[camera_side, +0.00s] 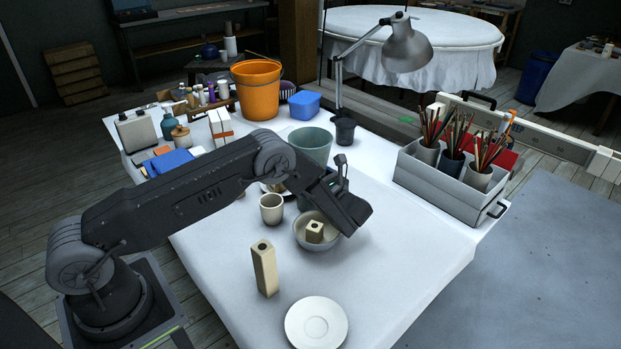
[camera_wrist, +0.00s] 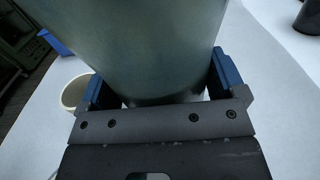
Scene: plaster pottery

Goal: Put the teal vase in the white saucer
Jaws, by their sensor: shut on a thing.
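The teal vase (camera_side: 311,143) is a wide, open-mouthed vessel, upright near the middle of the table in the side view, partly hidden behind my arm. In the wrist view the vase (camera_wrist: 130,45) fills the space between the blue fingers of my gripper (camera_wrist: 158,88), which is shut on it. In the side view my own arm mostly hides the fingers. I cannot tell whether the vase's base touches the table. The white saucer (camera_side: 330,340) lies empty at the table's front, well apart from the vase.
A tall beige square vase (camera_side: 264,270) stands behind and left of the saucer. A grey bowl (camera_side: 318,246) holds a small beige block. A cream cup (camera_side: 271,209) is close by. A grey brush crate (camera_side: 440,190) stands right; the cloth right of the saucer is clear.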

